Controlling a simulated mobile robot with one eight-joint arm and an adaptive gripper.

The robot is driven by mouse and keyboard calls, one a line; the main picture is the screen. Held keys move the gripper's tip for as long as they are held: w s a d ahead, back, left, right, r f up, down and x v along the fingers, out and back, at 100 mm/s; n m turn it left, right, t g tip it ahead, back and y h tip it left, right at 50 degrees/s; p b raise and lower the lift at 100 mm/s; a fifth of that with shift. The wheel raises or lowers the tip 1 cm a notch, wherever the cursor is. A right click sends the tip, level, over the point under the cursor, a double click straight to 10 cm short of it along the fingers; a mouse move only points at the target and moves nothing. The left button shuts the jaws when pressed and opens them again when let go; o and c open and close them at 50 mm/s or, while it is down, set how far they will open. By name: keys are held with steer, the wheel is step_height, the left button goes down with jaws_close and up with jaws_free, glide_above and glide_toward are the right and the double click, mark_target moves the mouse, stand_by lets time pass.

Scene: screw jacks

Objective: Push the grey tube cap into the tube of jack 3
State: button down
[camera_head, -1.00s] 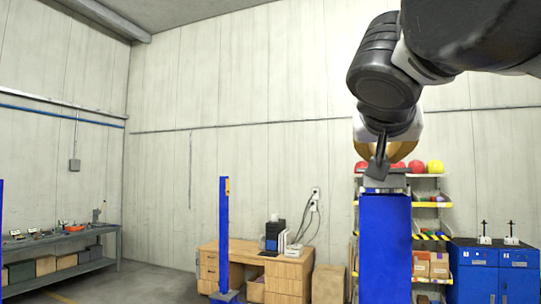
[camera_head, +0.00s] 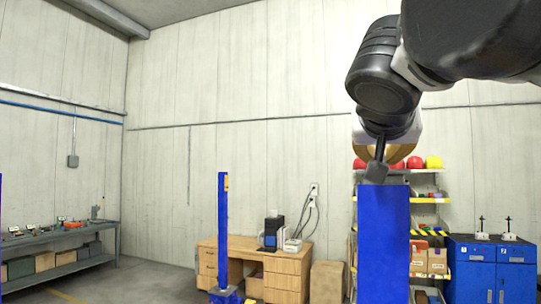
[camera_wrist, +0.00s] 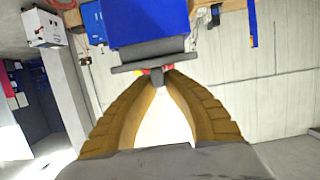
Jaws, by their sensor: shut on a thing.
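A blue square tube (camera_head: 383,240) stands upright in front of me; the wrist view shows its upper end too (camera_wrist: 145,20). No jack number is readable on it. The grey tube cap (camera_wrist: 150,57) is at the tube's end, with a wide flat plate and a short knob. In the head view only a thin grey edge of the cap (camera_head: 398,181) shows above the blue. My gripper (camera_wrist: 160,76) points down over the tube, its tan curved fingers closed at the knob.
Another blue post (camera_head: 223,230) stands left of the tube. Behind are a wooden desk (camera_head: 285,275), a shelf with coloured helmets (camera_head: 433,162), and a blue cabinet (camera_head: 490,265). A workbench (camera_head: 60,260) stands at far left. The space around the tube top looks clear.

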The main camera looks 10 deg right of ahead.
steer(key=shift+f+b, duration=0.5)
steer(key=shift+f, duration=0.4)
steer(key=c, duration=1.5)
jaws_free()
steer(key=shift+o, duration=0.2)
steer(key=v, duration=1.2)
